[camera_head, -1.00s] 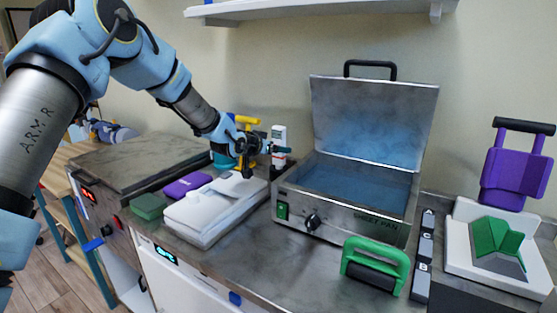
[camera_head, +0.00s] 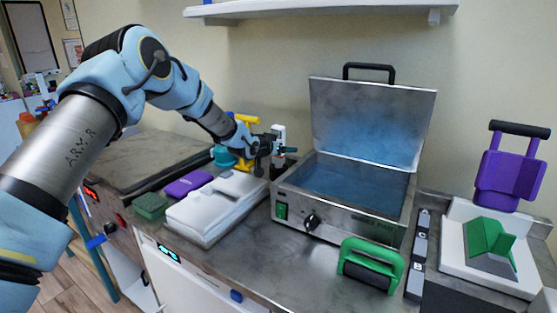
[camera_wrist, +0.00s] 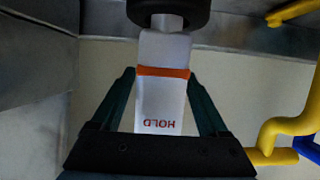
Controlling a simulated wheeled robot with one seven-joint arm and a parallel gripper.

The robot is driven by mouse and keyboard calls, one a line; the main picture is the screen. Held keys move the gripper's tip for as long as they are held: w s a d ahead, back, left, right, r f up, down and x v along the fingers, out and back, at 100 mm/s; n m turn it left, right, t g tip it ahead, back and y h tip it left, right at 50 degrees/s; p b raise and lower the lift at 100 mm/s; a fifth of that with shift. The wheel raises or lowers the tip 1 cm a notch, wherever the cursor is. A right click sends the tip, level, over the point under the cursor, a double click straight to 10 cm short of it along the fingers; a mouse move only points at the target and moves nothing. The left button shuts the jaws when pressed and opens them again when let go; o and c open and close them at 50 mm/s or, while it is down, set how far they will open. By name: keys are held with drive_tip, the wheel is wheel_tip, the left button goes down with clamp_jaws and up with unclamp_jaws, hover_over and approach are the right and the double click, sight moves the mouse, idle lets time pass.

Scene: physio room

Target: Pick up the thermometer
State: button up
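The thermometer is a white, upright, slim device. In the head view its upper part (camera_head: 278,132) shows behind my gripper (camera_head: 280,150), and its lower part is mostly hidden. In the wrist view the thermometer (camera_wrist: 163,100) has an orange band, the word HOLD and a dark round part at the top of the picture. My gripper (camera_wrist: 163,88) is open, with one dark teal finger on each side of the white body. The fingertips are very close to its sides near the orange band. I cannot tell whether they touch it.
An open metal heat pan (camera_head: 340,215) stands just right of my gripper. A folded white towel-like stack (camera_head: 215,210), a purple block (camera_head: 188,184) and a green block (camera_head: 150,205) lie to the left. A yellow-handled item (camera_head: 246,122) stands close behind. A green-handled roller (camera_head: 372,265) is in front.

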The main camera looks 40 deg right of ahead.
clamp_jaws()
idle(0.4)
